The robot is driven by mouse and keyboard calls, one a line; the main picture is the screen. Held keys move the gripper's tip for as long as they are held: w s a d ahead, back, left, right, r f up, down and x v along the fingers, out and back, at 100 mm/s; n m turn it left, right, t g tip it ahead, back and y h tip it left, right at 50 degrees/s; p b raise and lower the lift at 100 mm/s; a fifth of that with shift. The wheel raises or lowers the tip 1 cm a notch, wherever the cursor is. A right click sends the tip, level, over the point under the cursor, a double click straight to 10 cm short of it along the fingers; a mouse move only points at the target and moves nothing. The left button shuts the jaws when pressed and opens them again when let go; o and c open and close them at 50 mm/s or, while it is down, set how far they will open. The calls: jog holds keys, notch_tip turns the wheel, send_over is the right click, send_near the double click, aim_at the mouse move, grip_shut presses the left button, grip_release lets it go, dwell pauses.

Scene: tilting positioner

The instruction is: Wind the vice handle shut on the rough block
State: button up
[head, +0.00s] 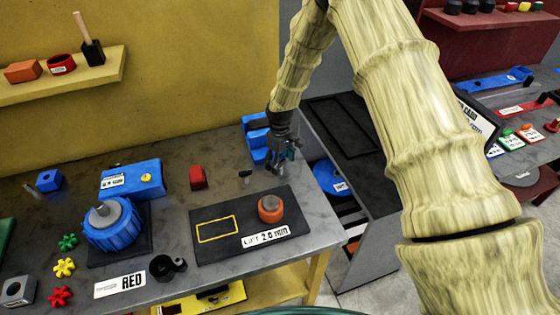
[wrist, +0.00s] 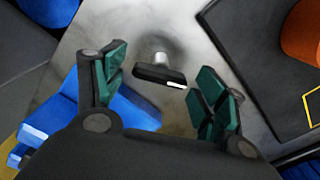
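A blue vice-like fixture (head: 255,138) stands at the back right of the bench, partly hidden by my gripper (head: 288,155). In the wrist view, blue parts (wrist: 125,108) show at lower left, behind my left finger. A black bar handle on a short silver stem (wrist: 160,74) shows between my green-padded fingers, which are apart and do not visibly touch it. A small black T-shaped piece (head: 244,174) left of my gripper in the head view looks like this handle. Whether it joins the vice is unclear. I cannot make out a rough block in the vice.
A dark mat (head: 220,253) with an orange-topped round part (head: 270,208) lies in front. A red block (head: 198,176) and a blue box (head: 132,178) stand left. A blue round positioner (head: 112,224) is farther left. Bare bench lies around the T-shaped piece.

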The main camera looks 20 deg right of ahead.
aim_at(280, 162)
jog(key=c, duration=0.7)
jog(key=shift+m+b, duration=0.3)
jog(key=shift+b, duration=0.3)
jog(key=o, duration=1)
jog(key=shift+r, duration=0.1)
notch_tip(280, 162, up, 12)
jog(key=shift+c, duration=0.2)
